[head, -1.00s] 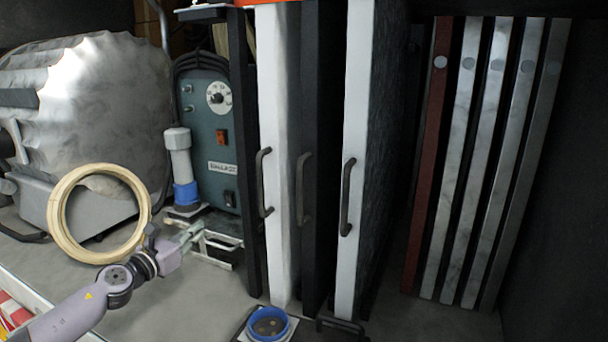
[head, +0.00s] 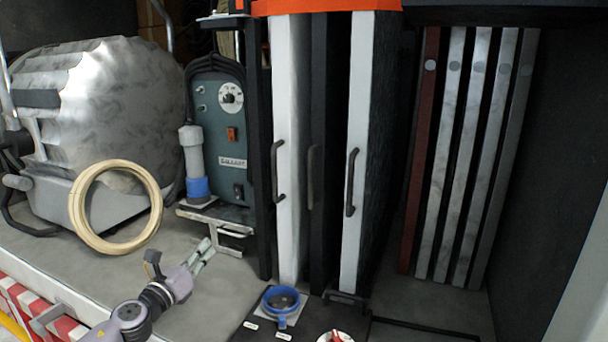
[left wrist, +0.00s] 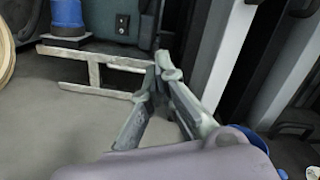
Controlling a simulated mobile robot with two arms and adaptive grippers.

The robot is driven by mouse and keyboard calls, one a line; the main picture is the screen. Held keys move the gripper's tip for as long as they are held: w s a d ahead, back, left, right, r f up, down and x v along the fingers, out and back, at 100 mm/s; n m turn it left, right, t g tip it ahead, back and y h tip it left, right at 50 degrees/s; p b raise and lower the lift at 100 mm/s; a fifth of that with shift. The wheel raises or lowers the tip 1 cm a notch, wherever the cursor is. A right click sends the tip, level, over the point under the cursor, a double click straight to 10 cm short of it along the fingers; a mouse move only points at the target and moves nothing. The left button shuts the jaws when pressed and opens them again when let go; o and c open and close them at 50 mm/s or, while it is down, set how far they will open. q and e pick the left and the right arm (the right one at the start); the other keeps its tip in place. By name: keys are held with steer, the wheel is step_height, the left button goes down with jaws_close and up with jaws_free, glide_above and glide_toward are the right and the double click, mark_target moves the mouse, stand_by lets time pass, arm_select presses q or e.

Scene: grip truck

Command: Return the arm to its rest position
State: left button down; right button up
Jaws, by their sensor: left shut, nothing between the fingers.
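My left gripper (head: 206,250) is shut and empty, held above the grey floor of the compartment. It points up and to the right in the head view, below and right of the cream ring (head: 76,210), and it does not overlap the ring. In the left wrist view the gripper's fingertips (left wrist: 160,72) come together in front of a small metal bracket (left wrist: 88,72). My right gripper is in neither view.
A green device (head: 220,130) and a grey-and-blue cylinder (head: 194,158) stand behind the bracket. Tall panels with handles (head: 288,220) rise to the right. A blue round cup (head: 282,300) sits at front centre. Red-white striping (head: 62,325) marks the front left edge.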

arm_select(q)
steer(key=s+d+f+n+g+y, duration=0.3)
steer(key=s+f+n+g+y, duration=0.35)
steer(key=s+f+n, duration=1.3)
steer(key=s+f+n+g, duration=0.35)
steer(key=s+n, duration=0.35)
steer(key=s, duration=0.7)
steer(key=s+f+n+g, duration=0.35)
steer(key=s+n, duration=0.35)
steer(key=s, duration=0.6)
step_height(320, 180, down, 24)
steer(key=s+g, duration=0.1)
steer(key=g, duration=0.1)
steer(key=s+a+f+g, duration=0.1)
steer(key=s+a+f, duration=0.1)
steer(key=s+f, duration=1.4)
steer(key=shift+s+a+f, duration=0.35)
steer(key=shift+s+f, duration=0.05)
steer(key=shift+s, duration=0.25)
